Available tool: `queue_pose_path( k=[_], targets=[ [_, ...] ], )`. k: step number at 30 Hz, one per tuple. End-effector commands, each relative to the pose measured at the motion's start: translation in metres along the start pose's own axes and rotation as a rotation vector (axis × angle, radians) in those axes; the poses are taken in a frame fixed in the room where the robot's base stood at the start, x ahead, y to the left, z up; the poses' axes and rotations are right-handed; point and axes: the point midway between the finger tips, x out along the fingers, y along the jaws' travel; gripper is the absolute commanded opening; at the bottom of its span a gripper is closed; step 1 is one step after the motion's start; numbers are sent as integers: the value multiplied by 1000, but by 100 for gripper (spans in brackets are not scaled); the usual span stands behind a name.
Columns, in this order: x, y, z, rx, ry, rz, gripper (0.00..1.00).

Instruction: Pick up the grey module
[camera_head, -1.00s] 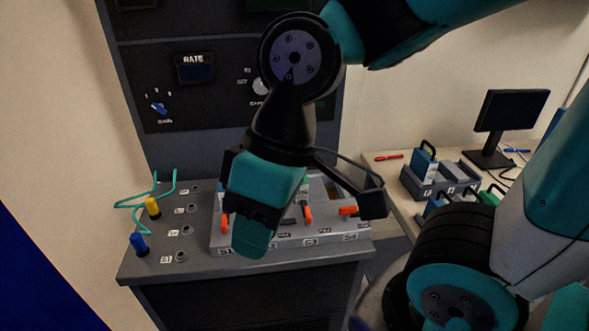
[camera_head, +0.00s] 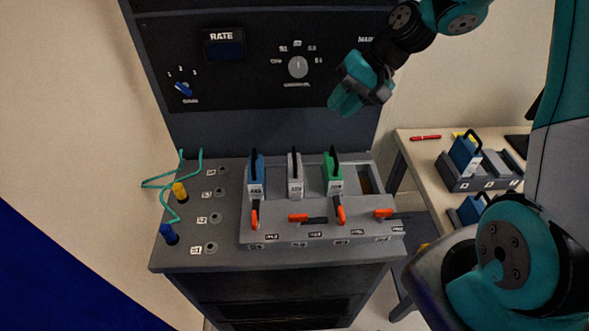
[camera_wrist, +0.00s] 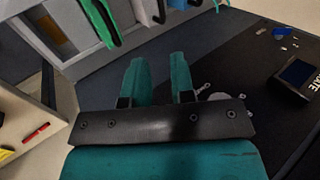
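The grey module (camera_head: 294,177) stands upright in a slot of the grey rack on the console, between a blue module (camera_head: 256,178) and a green module (camera_head: 333,176). The orange-tipped lever (camera_head: 307,218) in front of it lies sideways. Its pale edge seems to show at the top of the wrist view (camera_wrist: 146,12). My gripper (camera_head: 346,98) is above and behind the modules, in front of the dark panel, apart from them. In the wrist view my gripper (camera_wrist: 160,75) has its two teal fingers apart with nothing between them.
The levers by the blue and green modules point lengthwise; the rightmost lever (camera_head: 386,213) lies sideways by an empty slot (camera_head: 367,180). Blue and yellow plugs (camera_head: 180,192) with green cable stand at left. A side table (camera_head: 425,170) at right holds a tray (camera_head: 488,182) with a blue module.

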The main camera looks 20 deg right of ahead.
Motion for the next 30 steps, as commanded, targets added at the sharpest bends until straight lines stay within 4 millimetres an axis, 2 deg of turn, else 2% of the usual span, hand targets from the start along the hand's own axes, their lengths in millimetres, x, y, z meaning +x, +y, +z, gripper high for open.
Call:
queue_pose_path(
  k=[5, 15, 18, 26, 30],
  targets=[
    [27, 2, -2, 15, -5, -4, 23],
    [101, 0, -1, 12, -5, -3, 23],
    [113, 1, -2, 11, -1, -3, 23],
    [131, -2, 0, 11, -2, -2, 23],
    [150, -4, 2, 11, -4, -2, 23]
  ],
)
